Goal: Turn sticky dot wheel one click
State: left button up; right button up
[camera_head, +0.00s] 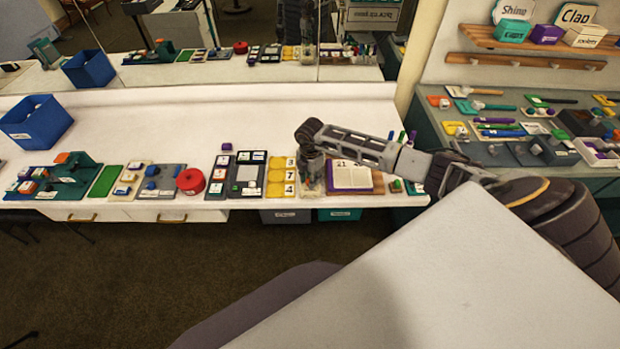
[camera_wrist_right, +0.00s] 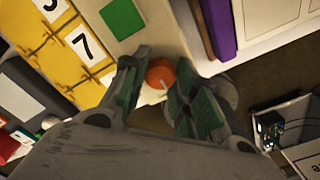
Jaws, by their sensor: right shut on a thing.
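In the right wrist view a round orange wheel (camera_wrist_right: 160,74) with a pale pointer-like mark sits between the green-padded fingers of my right gripper (camera_wrist_right: 160,88). The fingers are closed on it. The wheel is at the end of a beige board (camera_wrist_right: 150,45) that also carries a dark green square (camera_wrist_right: 122,18). In the head view my right gripper (camera_head: 312,178) points down over this board near the table's front edge, and the arm hides the wheel. My left gripper is not in view.
A yellow number panel (camera_head: 281,176) lies left of the board, and an open book (camera_head: 350,177) lies right. A red round object (camera_head: 190,180) and a blue bin (camera_head: 36,122) stand further left. The back of the white table (camera_head: 200,115) is clear, with a mirror behind.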

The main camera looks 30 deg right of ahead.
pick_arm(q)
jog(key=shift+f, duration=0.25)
pick_arm(e)
jog(key=shift+n, duration=0.4)
jog(key=shift+n+b, duration=0.85)
jog(key=shift+n, duration=0.25)
jog(key=n+b, duration=0.2)
jog(key=n, duration=0.2)
jog(key=n+b, duration=0.4)
jog(key=n, duration=0.3)
jog(key=shift+n+b, duration=0.65)
jog(key=shift+n, duration=0.15)
jog(key=shift+n+b, duration=0.45)
jog(key=shift+n, duration=0.35)
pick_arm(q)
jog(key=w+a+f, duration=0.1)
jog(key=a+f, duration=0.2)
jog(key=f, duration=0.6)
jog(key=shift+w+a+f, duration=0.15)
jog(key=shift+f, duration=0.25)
pick_arm(e)
jog(key=shift+n, duration=0.4)
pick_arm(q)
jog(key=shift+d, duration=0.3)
